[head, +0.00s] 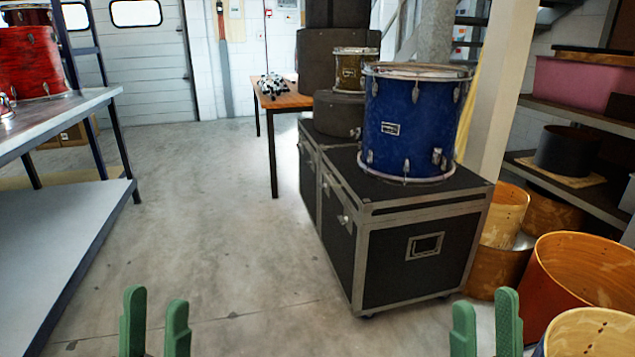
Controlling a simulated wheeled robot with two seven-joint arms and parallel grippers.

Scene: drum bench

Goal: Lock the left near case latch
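A black road case (418,286) with metal edges stands on the floor right of centre. A small bright metal fitting (344,219), which looks like a latch, is on its left side near the top edge. It is too small to tell whether it is locked. My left gripper (155,308) is at the bottom edge, left of the case, with its green fingers apart and nothing between them. My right gripper (486,312) is at the bottom edge, by the case's right front corner in the picture. Its fingers are apart and empty.
A blue drum (412,125) stands on the case. A second dark case stands behind it, with more drum cases stacked there. Wooden drum shells (588,270) crowd the right. A metal bench (60,115) stands left. The floor (215,220) between is clear.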

